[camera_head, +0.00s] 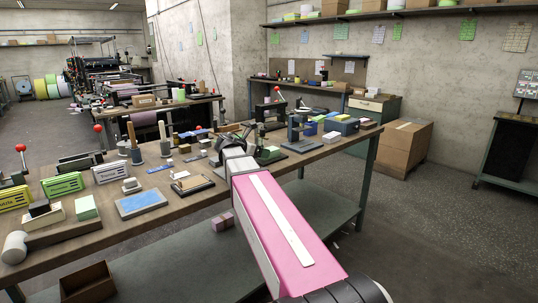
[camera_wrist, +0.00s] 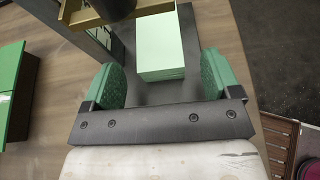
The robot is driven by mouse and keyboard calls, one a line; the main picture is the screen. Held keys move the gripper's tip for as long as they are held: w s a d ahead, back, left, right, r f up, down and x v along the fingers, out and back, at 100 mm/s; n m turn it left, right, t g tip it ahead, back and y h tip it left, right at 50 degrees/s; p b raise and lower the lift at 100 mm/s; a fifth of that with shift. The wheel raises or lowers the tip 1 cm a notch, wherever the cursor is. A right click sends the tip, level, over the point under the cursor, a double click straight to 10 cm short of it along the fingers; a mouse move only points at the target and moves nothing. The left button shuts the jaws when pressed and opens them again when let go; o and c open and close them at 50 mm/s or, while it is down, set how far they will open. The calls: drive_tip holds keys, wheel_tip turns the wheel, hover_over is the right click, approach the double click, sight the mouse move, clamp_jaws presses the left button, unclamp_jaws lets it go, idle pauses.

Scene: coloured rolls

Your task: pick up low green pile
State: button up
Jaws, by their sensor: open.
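A low pile of pale green sheets (camera_wrist: 160,42) lies on a dark plate in the wrist view. My gripper (camera_wrist: 160,72) is open, with one green-padded finger on each side of the pile's near end. No finger clearly touches the pile. The pile's far end passes under a brass-coloured tray edge and a dark round part.
The workbench (camera_head: 150,228) is crowded. A blue-topped pad (camera_head: 142,203), another pale green block (camera_head: 86,207) and several stamps stand left of my arm. A green object (camera_wrist: 14,92) lies at left in the wrist view. Cardboard boxes (camera_head: 402,147) stand on the floor.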

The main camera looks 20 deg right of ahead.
drive_tip(key=x, duration=0.4)
drive_tip(key=shift+w+d+f, duration=0.1)
drive_tip(key=shift+d+f, duration=0.1)
drive_tip(key=shift+c, duration=0.3)
drive_tip(key=c, duration=1)
drive_tip(key=shift+r, duration=0.15)
